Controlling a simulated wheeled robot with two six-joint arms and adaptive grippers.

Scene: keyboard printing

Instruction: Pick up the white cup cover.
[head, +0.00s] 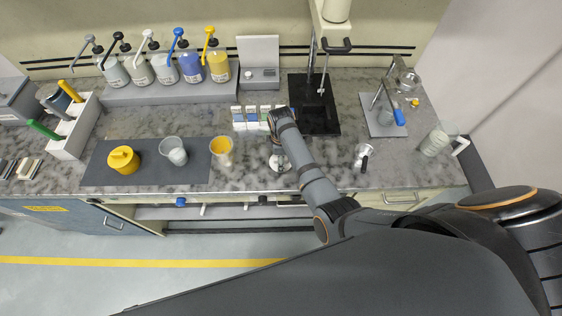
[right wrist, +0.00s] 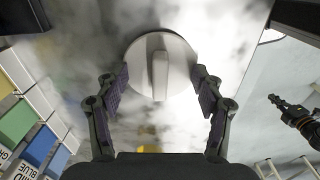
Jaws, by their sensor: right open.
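The white cup cover (right wrist: 160,65) is a round disc with a raised bar across its middle. It lies on the marbled counter. In the head view the cover (head: 280,163) shows just in front of my right gripper, partly hidden by it. My right gripper (right wrist: 160,88) is open, with one finger on each side of the cover's lower part and nothing held. In the head view the right gripper (head: 277,147) is above the counter. A dark gripper-like part, probably my left gripper (right wrist: 292,112), shows at the right edge of the right wrist view; its jaws are unclear.
Small coloured boxes (head: 251,117) stand behind the cover. A black stand base (head: 316,110) is to the right. The counter's front edge is close.

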